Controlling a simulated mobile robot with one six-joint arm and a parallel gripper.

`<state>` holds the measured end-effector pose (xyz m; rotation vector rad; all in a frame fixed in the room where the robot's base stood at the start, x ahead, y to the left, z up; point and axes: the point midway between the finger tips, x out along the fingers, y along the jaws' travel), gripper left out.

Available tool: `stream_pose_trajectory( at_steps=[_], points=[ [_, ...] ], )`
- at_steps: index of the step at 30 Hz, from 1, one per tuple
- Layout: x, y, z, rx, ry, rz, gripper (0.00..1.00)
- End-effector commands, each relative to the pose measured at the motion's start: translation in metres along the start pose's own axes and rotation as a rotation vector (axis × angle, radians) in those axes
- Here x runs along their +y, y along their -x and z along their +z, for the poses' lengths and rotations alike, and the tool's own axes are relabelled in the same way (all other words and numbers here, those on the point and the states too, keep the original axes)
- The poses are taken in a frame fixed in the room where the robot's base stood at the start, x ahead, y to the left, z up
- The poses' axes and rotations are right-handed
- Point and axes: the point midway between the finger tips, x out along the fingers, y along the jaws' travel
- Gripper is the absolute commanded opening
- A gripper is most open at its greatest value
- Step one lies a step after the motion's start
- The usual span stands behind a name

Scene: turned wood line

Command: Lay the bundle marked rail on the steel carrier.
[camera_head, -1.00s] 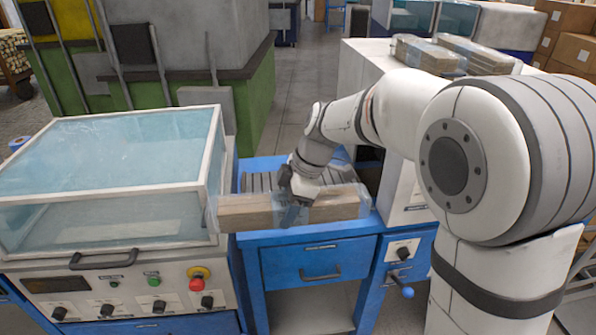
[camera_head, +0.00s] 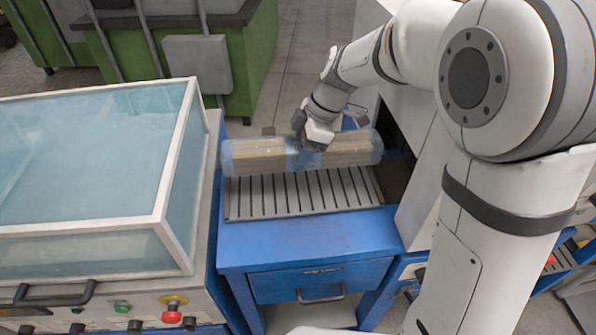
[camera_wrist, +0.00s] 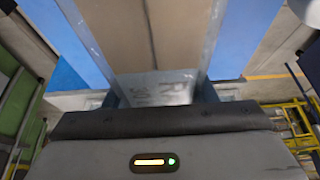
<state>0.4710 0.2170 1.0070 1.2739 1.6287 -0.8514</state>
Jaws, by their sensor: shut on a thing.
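A long wooden bundle (camera_head: 345,150) in clear wrap with a blue band lies crosswise in my gripper (camera_head: 306,154). My gripper is shut on the bundle from above. The slatted grey steel carrier (camera_head: 300,193) sits on a blue bench. The bundle is over its far edge, and the near slats show bare. I cannot tell whether the bundle touches the carrier.
A glass-covered machine (camera_head: 90,165) with a pale frame stands close on the left of the bench. A white cabinet (camera_head: 425,185) stands close on the right. The blue bench top (camera_head: 310,238) is clear in front of the carrier. A green machine (camera_head: 235,70) stands behind.

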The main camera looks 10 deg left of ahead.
Motion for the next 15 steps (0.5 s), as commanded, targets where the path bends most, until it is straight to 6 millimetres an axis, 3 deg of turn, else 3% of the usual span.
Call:
stream_pose_trajectory(
  at_steps=[3, 15],
  points=[
    [-0.001, -0.021, 0.007, 0.001, 0.001, -0.004, 0.12],
    [-0.001, -0.059, 0.021, 0.001, 0.003, -0.004, 0.12]
  ],
)
